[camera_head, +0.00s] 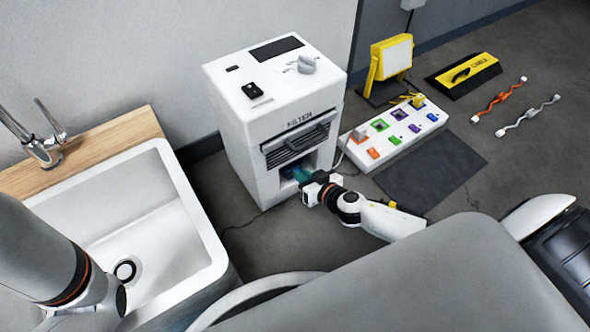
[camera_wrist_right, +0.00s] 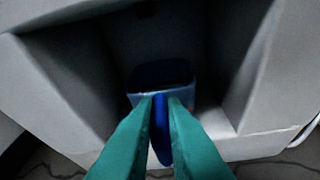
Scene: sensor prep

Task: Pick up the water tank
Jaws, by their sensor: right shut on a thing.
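The water tank (camera_wrist_right: 161,75) is a blue, box-like part with a blue piece between my fingers. It sits inside the lower front opening of the white filter machine (camera_head: 232,130). My right gripper (camera_wrist_right: 160,99) has teal fingers, which are shut on the tank's near blue piece. In the head view my right gripper (camera_head: 303,176) reaches into that opening from the right. The tank is mostly hidden there by the machine and the gripper. My left arm shows at the lower left, but its gripper does not.
A white sink (camera_head: 190,205) with a tap and wooden ledge stands left of the machine. A white strip with coloured sockets (camera_head: 408,143), a yellow lamp (camera_head: 396,56), a yellow-black block (camera_head: 470,70) and two cables (camera_head: 499,96) lie right. A dark mat (camera_head: 430,175) covers floor there.

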